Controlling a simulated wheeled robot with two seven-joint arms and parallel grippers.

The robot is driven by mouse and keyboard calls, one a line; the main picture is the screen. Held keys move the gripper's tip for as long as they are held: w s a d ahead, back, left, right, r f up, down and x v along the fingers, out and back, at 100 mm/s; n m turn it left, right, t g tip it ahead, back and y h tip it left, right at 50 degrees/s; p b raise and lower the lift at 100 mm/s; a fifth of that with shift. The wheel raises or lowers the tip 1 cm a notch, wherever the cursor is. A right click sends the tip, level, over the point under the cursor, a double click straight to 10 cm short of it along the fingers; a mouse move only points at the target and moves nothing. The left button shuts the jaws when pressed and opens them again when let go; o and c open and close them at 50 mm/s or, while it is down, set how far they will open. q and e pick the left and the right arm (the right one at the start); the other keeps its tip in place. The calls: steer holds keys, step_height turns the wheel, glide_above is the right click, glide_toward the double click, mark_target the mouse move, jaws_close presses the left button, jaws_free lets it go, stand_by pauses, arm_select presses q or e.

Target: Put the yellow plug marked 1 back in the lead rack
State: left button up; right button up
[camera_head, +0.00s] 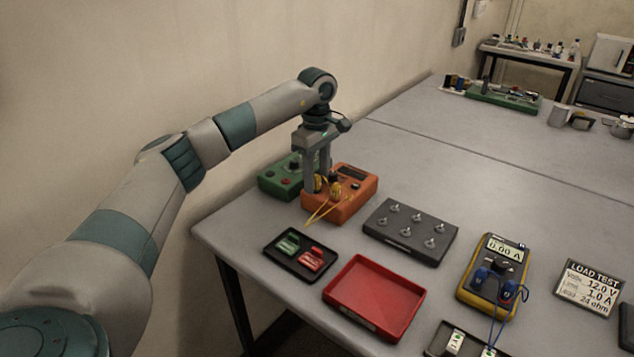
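Two yellow plugs are at the orange box (352,200), one (320,184) at my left gripper's fingertips and one (336,190) just right of it. Thin yellow leads (318,214) loop down in front of the box. I cannot read a number on either plug. My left gripper (317,184) points down over the box's left side, with a finger on each side of the left plug. I cannot tell whether the fingers press on it. A dark block (390,240) with several metal posts lies to the right; I cannot tell whether it is the lead rack. My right gripper is out of view.
A green box (275,181) stands left of the orange one. In front are a black tray (279,262) with green and red pieces and a red tray (372,300). A yellow meter (470,293) with blue plugs and a sign (588,288) are right. The table's middle is clear.

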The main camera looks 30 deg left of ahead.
mark_target(317, 175)
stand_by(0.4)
arm_select(q)
jaws_close()
steer(key=shift+r, duration=0.2)
steer(key=shift+r+p, duration=1.95)
steer(key=shift+r, duration=0.85)
